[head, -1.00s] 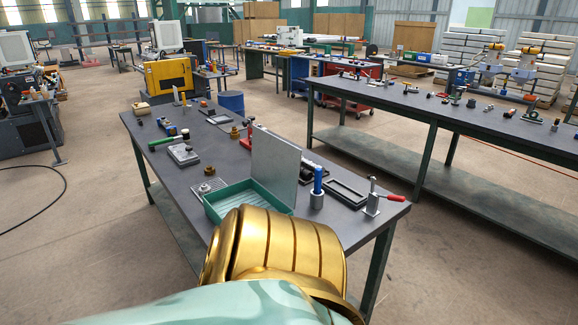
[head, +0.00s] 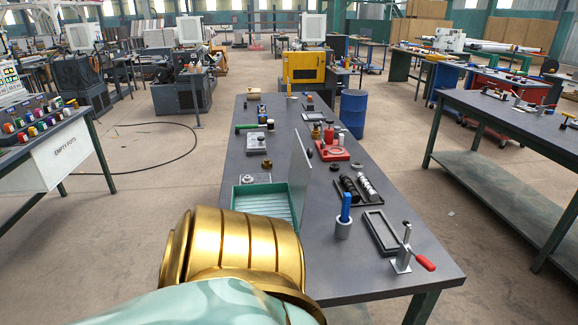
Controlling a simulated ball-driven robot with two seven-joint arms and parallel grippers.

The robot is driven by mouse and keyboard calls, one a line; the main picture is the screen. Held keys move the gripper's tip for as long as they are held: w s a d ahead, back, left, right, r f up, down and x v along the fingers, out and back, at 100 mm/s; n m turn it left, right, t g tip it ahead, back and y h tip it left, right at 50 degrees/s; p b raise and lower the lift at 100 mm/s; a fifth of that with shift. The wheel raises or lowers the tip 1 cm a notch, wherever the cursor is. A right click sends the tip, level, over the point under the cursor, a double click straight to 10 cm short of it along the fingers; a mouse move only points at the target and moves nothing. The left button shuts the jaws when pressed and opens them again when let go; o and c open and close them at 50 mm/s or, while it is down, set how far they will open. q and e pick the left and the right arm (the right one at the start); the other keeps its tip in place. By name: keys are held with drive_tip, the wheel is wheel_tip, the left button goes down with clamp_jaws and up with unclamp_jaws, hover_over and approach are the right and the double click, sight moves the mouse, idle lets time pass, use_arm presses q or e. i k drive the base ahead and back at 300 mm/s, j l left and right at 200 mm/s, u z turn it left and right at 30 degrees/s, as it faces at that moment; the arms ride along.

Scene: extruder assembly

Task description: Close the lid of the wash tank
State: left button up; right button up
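The wash tank appears to be the green open tray (head: 236,197) on the near part of the dark bench, left of its middle. Its grey flat lid (head: 300,180) stands upright along the tank's right side, seen almost edge-on, so the tank is open. A large gold and pale green part of my own arm fills the bottom of the view and hides the tank's near side. Neither gripper shows, so their distance from the lid cannot be seen.
Right of the lid are a black tray with dark parts (head: 358,188), a blue-handled tool in a grey holder (head: 344,218), a dark rectangular frame (head: 381,232) and a red-handled clamp (head: 408,258). A red fixture (head: 332,150) stands behind.

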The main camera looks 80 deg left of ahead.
sight(301, 168)
drive_tip(key=i+u, duration=0.25)
drive_tip(key=u, duration=0.25)
drive_tip(key=i+u, duration=0.2)
drive_tip(key=u, duration=0.3)
drive_tip(key=i+l+u, duration=0.2)
drive_tip(key=u, duration=0.3)
